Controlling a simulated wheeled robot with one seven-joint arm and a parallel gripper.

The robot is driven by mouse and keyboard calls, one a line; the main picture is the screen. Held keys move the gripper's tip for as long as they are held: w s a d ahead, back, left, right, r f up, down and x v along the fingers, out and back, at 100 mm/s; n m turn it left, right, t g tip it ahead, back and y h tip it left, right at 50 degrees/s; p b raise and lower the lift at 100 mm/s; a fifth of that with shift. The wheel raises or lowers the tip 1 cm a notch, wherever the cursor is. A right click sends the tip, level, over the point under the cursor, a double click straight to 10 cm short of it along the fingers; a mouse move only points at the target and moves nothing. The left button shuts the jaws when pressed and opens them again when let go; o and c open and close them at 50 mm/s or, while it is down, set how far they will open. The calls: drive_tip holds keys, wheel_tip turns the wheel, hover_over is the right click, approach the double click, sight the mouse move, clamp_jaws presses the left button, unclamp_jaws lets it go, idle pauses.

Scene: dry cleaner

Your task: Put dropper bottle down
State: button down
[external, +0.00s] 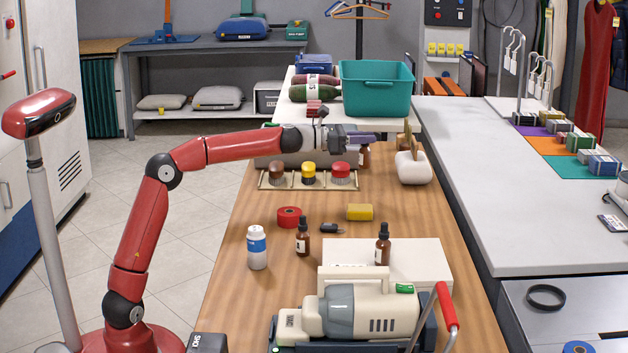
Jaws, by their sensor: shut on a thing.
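My gripper (364,138) is over the far part of the wooden table, reached out to the right. It is shut on a brown dropper bottle (364,157). The fingers hide its top, and only part of its brown body shows below them. I cannot tell whether its base touches the table. Two similar brown dropper bottles with black tops stand upright nearer the front: one (302,240) left of the white box, the other (383,246) at the box.
A rack with brown, yellow and red-topped brushes (309,174) stands left of the held bottle. A white container (413,168) stands to its right. A teal bin (377,88) is behind.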

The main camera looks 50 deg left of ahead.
drive_tip(key=s+d+r+m+g+h, duration=0.25)
drive_tip(key=s+d+m+g, duration=0.35)
drive_tip(key=s+d+g, duration=0.5)
drive_tip(key=s+d+r+m+g+h, duration=0.1)
drive_tip(key=s+d+m+g+h, duration=0.4)
drive_tip(key=s+d, duration=1.05)
drive_tip(key=shift+m+g+y, duration=0.65)
drive_tip(key=shift+m+g, duration=0.05)
drive_tip(key=shift+w+d+f+b, duration=0.4)
drive_tip(key=shift+f+b, duration=0.25)
drive_tip(key=shift+f, duration=0.6)
drive_tip(key=shift+w+d+f+b, duration=0.3)
drive_tip(key=shift+d+f+b, duration=0.25)
drive_tip(key=shift+f, duration=0.75)
drive_tip(key=shift+w+d+f+b, duration=0.35)
drive_tip(key=shift+f+b, duration=0.35)
drive_tip(key=shift+f, duration=0.55)
drive_tip(key=shift+f, duration=0.15)
drive_tip(key=c, duration=1.3)
unclamp_jaws()
